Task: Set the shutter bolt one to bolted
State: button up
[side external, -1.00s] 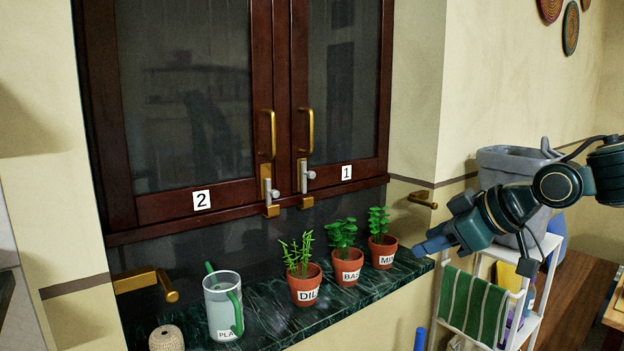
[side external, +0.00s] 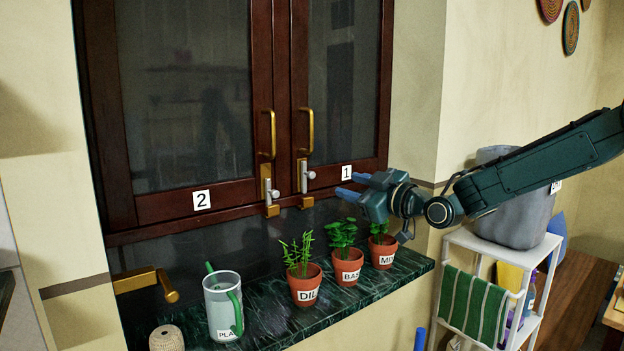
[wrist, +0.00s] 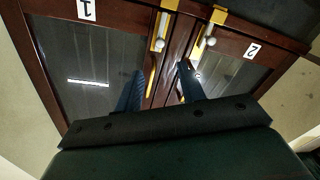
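Shutter bolt one (side external: 304,177) is a silver rod with a round knob, upright at the inner lower corner of the right shutter, beside the label 1 (side external: 347,173). A gold keeper (side external: 306,202) sits just below it. I cannot tell whether the rod is in the keeper. In the wrist view, which is turned over, bolt one (wrist: 160,40) shows left of centre. My gripper (side external: 350,186) is open and empty, right of bolt one and apart from it, pointing at the shutters. Its two spread fingers also show in the wrist view (wrist: 161,68).
Bolt two (side external: 268,188) is close on the left. Gold handles (side external: 308,130) rise above the bolts. Potted herbs (side external: 347,270) stand on the green sill (side external: 270,325) below my gripper, with a watering jug (side external: 222,305) further left. A white cart (side external: 460,240) stands right.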

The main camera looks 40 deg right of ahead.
aim_at(313, 175)
jog(key=shift+w, duration=0.15)
jog(key=shift+w+a, duration=0.2)
jog(key=shift+w, duration=2.05)
jog(key=shift+w+a, duration=0.15)
jog(key=shift+w, duration=2.1)
jog(key=shift+w+a, duration=0.2)
jog(key=shift+w, duration=2.05)
jog(key=shift+c, duration=0.2)
